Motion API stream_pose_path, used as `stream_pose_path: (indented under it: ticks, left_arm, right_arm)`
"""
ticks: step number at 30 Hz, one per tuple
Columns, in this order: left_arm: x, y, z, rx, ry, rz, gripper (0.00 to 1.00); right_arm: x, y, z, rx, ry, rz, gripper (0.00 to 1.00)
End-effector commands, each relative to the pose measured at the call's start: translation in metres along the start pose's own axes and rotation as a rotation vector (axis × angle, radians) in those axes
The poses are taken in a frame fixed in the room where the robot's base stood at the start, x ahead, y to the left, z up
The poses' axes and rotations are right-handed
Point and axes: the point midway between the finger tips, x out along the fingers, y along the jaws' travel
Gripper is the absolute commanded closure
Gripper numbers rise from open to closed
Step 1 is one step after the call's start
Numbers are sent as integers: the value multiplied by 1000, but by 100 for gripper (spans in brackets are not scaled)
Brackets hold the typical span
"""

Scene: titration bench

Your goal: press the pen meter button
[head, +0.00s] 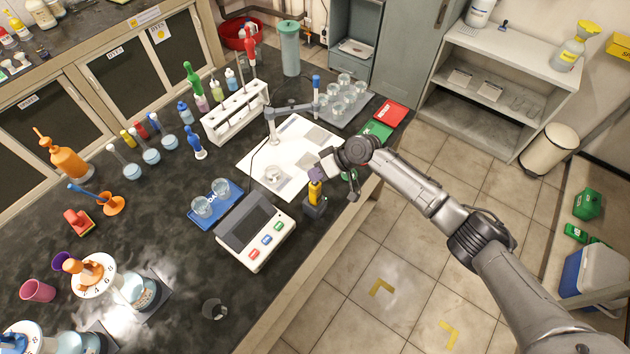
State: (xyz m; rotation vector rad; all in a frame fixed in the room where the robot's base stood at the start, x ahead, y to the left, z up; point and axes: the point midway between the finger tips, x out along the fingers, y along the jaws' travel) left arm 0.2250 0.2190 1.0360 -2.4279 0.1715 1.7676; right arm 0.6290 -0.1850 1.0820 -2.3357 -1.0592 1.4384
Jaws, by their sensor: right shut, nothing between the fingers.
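The yellow pen meter (315,193) stands upright in a small dark stand (314,209) near the bench's front edge, to the right of the bench meter. My right gripper (321,171) is shut and empty, with its fingertips at the top end of the pen meter. They look very close above it; I cannot tell whether they touch. The pen meter's button cannot be made out, as the fingertips cover the top. My left gripper is not in view.
A grey bench meter with coloured buttons (283,243) lies left of the pen meter. A white sheet (301,142) with a small beaker (273,174) and an electrode arm (290,110) is behind. Red (390,113) and green (375,132) items lie near the right bench edge.

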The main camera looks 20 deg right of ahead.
Motion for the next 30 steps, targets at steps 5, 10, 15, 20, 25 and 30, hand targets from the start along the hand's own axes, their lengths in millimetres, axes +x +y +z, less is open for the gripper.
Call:
stream_pose_path:
  ticks: [5,10,15,20,25,30]
  left_arm:
    - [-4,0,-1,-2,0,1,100]
    - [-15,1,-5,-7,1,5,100]
    - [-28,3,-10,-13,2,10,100]
    - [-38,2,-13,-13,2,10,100]
    - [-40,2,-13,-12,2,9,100]
    - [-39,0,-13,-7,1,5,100]
  right_arm:
    - [-4,-3,-3,-1,1,0,100]
    - [-13,-10,-10,-1,2,-1,100]
    - [-25,-18,-19,-2,2,0,100]
    - [-34,-25,-25,-2,2,0,100]
    - [-36,-26,-26,-1,1,0,100]
    - [-35,-26,-26,-1,1,0,100]
